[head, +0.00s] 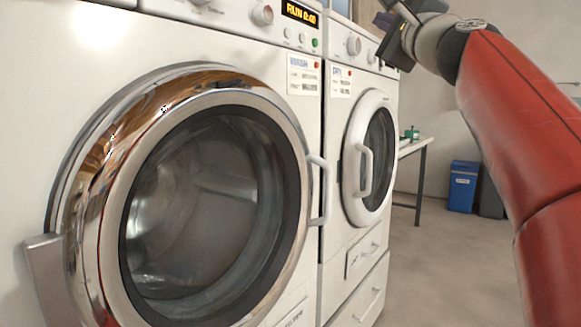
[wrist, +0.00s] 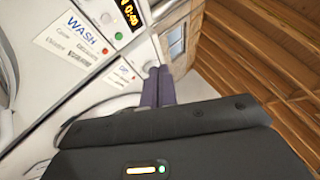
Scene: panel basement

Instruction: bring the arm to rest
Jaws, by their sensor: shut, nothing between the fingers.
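My red arm reaches up on the right side of the head view, and my gripper (head: 388,22) is at the top, in front of the upper part of the second machine. In the wrist view the two dark fingers of my gripper (wrist: 158,88) lie side by side, shut with nothing between them. Part of the gripper is cut off by the top edge of the head view. The fingers are near the machines' control panels; I cannot tell the exact gap.
A front-loading washer (head: 315,200) with a closed round door and a lit display (head: 299,12) fills the left. A second white machine (head: 335,240) with its door closed stands beside it. Behind are a table (head: 412,148) and a blue bin (head: 462,187). The floor at right is open.

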